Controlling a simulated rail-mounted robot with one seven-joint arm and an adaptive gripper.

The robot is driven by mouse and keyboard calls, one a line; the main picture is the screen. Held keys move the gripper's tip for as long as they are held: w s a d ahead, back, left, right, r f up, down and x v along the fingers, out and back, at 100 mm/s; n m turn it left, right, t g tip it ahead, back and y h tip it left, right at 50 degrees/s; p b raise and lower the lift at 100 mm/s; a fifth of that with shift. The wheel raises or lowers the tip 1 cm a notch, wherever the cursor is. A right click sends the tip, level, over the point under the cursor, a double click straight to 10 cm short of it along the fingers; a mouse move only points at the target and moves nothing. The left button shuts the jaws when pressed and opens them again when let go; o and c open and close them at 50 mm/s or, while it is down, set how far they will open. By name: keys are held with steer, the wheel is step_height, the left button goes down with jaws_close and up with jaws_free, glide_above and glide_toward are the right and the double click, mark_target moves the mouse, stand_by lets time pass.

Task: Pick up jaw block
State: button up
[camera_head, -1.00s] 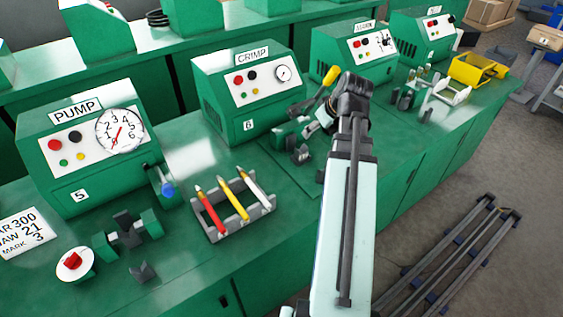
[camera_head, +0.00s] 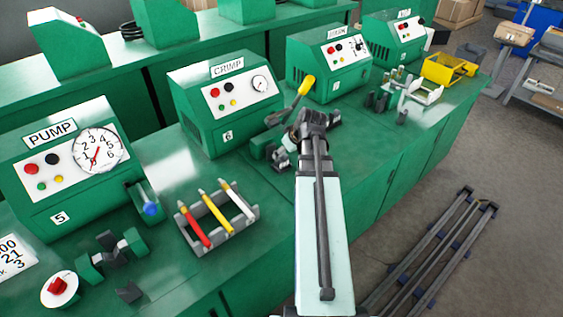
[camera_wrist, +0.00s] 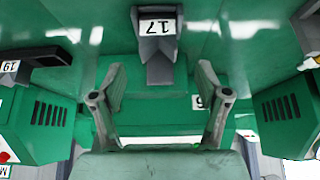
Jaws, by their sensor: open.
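In the wrist view a dark grey block with a white label reading 17 (camera_wrist: 158,42) lies on the green bench top, just beyond my gripper's fingertips. I take it for a jaw block. My gripper (camera_wrist: 165,85) is open. Its two grey fingers stand apart with nothing held between them, and the block shows beyond the gap, apart from them. In the head view my arm's dark wrist (camera_head: 313,128) is over the bench in front of the CRIMP machine (camera_head: 225,100). It hides much of what lies below, and the fingers are not clear there.
A yellow-tipped lever (camera_head: 306,86) rises close to my wrist. A grey rack (camera_head: 218,222) with red, yellow and white markers stands to the left. More dark blocks (camera_head: 380,101) stand at the right. A dark piece labelled 19 (camera_wrist: 48,57) shows in the wrist view.

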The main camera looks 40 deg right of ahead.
mark_target(280, 159)
steer(key=shift+p+x, duration=0.95)
steer(key=shift+x, duration=1.85)
steer(key=shift+s+d+f, duration=0.1)
steer(key=shift+d, duration=0.05)
jaws_close()
